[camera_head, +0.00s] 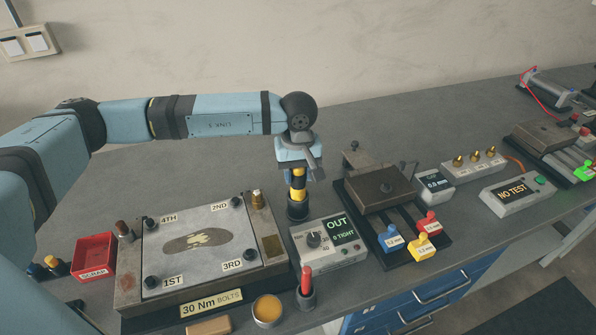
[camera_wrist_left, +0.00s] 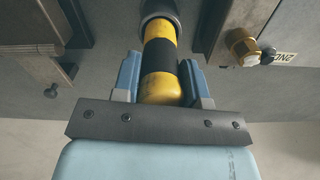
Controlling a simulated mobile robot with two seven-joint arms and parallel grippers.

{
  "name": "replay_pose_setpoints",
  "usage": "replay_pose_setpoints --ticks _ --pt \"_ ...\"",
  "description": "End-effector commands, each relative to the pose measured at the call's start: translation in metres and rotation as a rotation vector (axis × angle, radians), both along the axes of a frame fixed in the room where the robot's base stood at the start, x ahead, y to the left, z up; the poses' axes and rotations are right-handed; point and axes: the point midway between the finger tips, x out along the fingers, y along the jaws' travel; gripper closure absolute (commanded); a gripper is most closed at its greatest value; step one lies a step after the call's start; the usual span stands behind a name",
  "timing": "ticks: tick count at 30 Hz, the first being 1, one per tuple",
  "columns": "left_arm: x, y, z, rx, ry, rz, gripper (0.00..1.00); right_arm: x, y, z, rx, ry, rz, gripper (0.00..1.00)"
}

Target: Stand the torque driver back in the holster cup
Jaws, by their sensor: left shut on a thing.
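The torque driver (camera_head: 298,183), a cylinder with yellow and black bands, stands about upright behind the grey OUT / 0 TIGHT box. My left gripper (camera_head: 298,168) points down and is shut on it; in the left wrist view the driver (camera_wrist_left: 161,87) sits between the two blue-grey fingers. Its lower end meets the dark round holster cup (camera_head: 297,211) and appears to be in its mouth. The cup's rim (camera_wrist_left: 158,8) also shows at the top of the left wrist view. The driver's tip is hidden. My right gripper is out of view.
Left of the cup is the insole fixture (camera_head: 183,282) with numbered bolts; right is a dark fixture (camera_head: 380,186) with coloured tabs. The OUT box (camera_head: 328,243) stands close in front. A red-handled tool (camera_head: 306,280) stands in another cup at the front. The bench behind is clear.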

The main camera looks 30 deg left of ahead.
Motion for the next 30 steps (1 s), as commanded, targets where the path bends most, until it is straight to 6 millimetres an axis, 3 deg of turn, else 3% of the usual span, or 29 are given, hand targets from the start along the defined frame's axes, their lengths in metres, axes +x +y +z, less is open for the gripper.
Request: replay_pose_setpoints --ticks 13,14,17,26,30 --pt "0.0 0.0 -0.006 -0.001 -0.002 0.0 0.89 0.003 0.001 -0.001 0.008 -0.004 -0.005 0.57" --pt "0.0 0.0 -0.006 -0.001 -0.002 0.0 0.54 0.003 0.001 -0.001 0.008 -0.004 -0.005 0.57" --pt "0.0 0.0 -0.006 0.0 -0.001 0.0 0.31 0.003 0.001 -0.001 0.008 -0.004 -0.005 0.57" --pt "0.0 0.0 -0.006 0.0 0.0 0.0 0.31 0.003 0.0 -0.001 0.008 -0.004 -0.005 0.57" --pt "0.001 0.0 0.007 0.0 -0.001 0.001 0.31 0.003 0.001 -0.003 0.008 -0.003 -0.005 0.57"
